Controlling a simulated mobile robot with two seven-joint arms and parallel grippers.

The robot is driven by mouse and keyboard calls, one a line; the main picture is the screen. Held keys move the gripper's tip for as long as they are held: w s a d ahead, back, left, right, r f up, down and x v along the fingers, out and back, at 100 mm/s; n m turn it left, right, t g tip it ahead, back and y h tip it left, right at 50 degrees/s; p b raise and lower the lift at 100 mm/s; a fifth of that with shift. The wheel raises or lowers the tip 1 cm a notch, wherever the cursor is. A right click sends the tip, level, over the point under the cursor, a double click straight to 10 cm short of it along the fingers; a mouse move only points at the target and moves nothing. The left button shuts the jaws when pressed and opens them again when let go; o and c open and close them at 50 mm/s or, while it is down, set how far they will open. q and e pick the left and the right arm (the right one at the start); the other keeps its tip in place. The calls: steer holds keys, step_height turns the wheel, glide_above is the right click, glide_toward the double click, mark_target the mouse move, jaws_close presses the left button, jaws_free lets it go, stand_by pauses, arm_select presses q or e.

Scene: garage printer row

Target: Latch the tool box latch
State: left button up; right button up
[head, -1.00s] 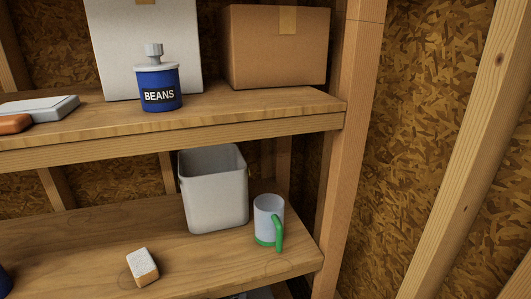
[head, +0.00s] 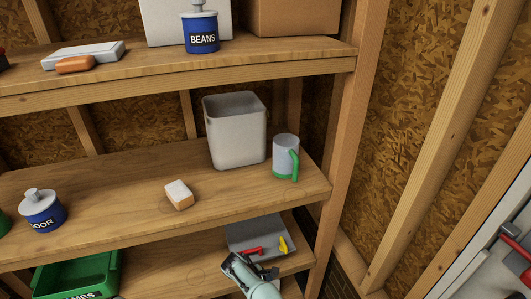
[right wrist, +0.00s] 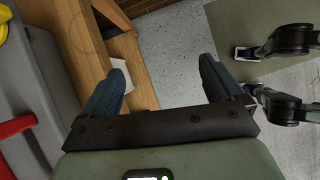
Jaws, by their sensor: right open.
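A grey tool box (head: 246,238) sits on the lowest visible shelf near its right end. A red bar (head: 247,251) and a small yellow part (head: 283,245) show on it; I cannot tell which is the latch or how it stands. In the right wrist view the grey box (right wrist: 38,95) fills the left side, with the red part (right wrist: 14,127) and yellow part (right wrist: 4,20). My right gripper (right wrist: 162,70) is open and empty, with the box to its left. In the head view its dark end is just in front of the box. My left gripper is out of view.
A green bin (head: 75,272) stands on the same shelf at left. The shelf above holds a blue canister (head: 42,211), a sponge (head: 179,195), a white bin (head: 236,130) and a mug (head: 284,155). A wooden post (head: 345,140) bounds the right side.

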steer(key=s+d+f+m+g+y+p, duration=0.1)
steer(key=s+d+f+m+g+y, duration=0.2)
steer(key=s+f, duration=0.4)
steer(key=s+d+f+m+y+p, duration=0.1)
steer(key=s+d+f+m+y, duration=0.4)
steer(key=s, duration=0.4)
arm_select(q)
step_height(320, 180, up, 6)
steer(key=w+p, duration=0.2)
steer(key=p, duration=0.1)
arm_select(e)
steer(key=s+d+r+m, duration=0.1)
steer(key=s+r+m, duration=0.1)
steer(key=s+m, duration=0.3)
steer(key=s+d+r+m+t+y, duration=0.1)
steer(key=s+r+m, duration=0.2)
steer(key=s+m, duration=0.2)
steer(key=s+d+r+m, duration=0.1)
steer(key=s+r+m, duration=0.2)
steer(key=s, duration=0.7)
steer(key=m, duration=0.2)
steer(key=shift+m+y, duration=0.4)
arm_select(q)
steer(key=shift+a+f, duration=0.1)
